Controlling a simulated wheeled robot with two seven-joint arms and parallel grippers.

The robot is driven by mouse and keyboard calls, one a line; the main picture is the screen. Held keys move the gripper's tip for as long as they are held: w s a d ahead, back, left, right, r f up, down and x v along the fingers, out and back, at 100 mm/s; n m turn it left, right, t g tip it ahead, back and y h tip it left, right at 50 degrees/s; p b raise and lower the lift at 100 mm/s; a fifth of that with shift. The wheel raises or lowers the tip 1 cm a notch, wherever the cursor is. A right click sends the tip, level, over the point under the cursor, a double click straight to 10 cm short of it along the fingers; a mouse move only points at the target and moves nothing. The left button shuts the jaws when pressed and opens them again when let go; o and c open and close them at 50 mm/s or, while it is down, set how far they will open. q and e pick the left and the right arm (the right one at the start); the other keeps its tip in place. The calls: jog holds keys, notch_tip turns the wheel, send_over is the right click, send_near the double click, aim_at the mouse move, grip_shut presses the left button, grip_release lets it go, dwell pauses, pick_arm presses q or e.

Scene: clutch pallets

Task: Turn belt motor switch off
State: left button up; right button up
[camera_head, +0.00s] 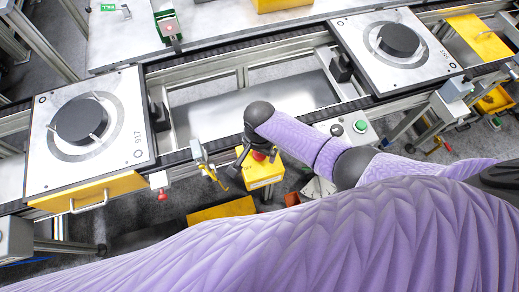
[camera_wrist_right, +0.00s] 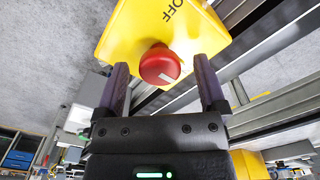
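The belt motor switch is a yellow box (camera_head: 262,172) with a red knob (camera_head: 259,155), at the front edge of the conveyor in the head view. In the right wrist view the yellow box (camera_wrist_right: 150,25) bears the word OFF, and its red knob (camera_wrist_right: 160,65) has a white mark. My right gripper (camera_wrist_right: 162,80) is open, with one finger on each side of the knob; I cannot tell whether they touch it. In the head view my right gripper (camera_head: 240,165) is partly hidden at the box. My left gripper is not in view.
Two pallets, left (camera_head: 42,150) and right (camera_head: 350,45), carry dark round clutch discs on the conveyor (camera_head: 185,155). A small panel with a green button (camera_head: 360,126) stands right of the switch.

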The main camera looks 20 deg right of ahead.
grip_shut()
jog(key=shift+n, duration=0.3)
jog(key=n+p, duration=0.1)
jog(key=n, duration=0.1)
jog(key=shift+r+n, duration=0.1)
jog(key=shift+n, duration=0.3)
jog(key=n+p, duration=0.1)
jog(key=n, duration=0.3)
jog(key=shift+n, duration=0.3)
jog(key=n+p, duration=0.1)
jog(key=n, duration=0.4)
jog(key=shift+n, duration=2.4)
